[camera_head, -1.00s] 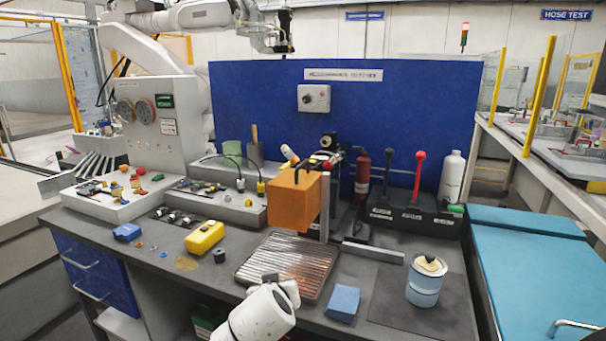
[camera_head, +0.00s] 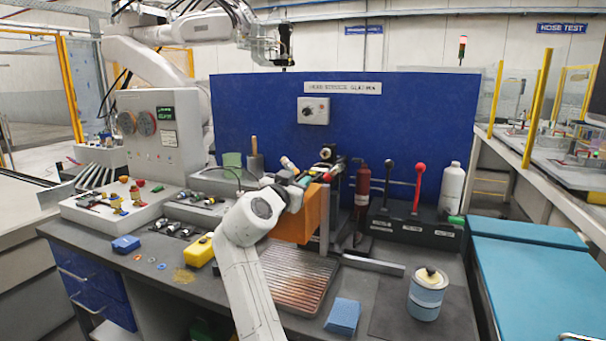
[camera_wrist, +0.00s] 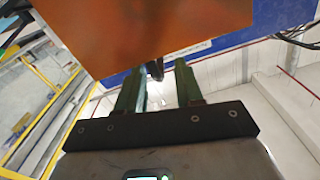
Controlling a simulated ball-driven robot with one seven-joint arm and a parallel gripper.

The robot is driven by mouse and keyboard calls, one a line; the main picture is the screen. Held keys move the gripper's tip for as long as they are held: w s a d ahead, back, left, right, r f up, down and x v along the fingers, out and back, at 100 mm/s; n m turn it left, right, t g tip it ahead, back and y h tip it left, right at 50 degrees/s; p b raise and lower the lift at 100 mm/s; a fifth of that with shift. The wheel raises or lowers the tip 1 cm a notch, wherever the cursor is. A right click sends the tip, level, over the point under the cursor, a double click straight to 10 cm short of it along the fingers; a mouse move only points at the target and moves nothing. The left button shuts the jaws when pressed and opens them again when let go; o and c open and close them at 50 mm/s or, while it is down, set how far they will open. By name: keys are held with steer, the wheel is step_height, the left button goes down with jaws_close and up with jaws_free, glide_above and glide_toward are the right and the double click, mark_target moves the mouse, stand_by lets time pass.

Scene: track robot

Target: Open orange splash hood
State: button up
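The orange splash hood (camera_head: 318,217) hangs closed-side down on a grey post above the ribbed metal tray (camera_head: 302,275), partly hidden by my white arm. In the wrist view the hood (camera_wrist: 150,30) fills the top, very near the fingers. My gripper (camera_wrist: 158,70) shows two green fingers set apart, with nothing seen held between them. They point toward the hood's lower edge; whether they touch it I cannot tell. In the head view my wrist is beside the hood's left upper part, and the fingers are hard to make out.
A yellow case (camera_head: 200,250), a blue block (camera_head: 342,316) and a blue-white can (camera_head: 427,295) stand on the grey bench. Black and red levers (camera_head: 416,183) are right of the hood. A blue panel (camera_head: 430,115) stands behind.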

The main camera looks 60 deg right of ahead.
mark_target(307, 172)
steer(key=shift+w+d, duration=0.2)
steer(key=shift+d, duration=2.05)
jaws_close()
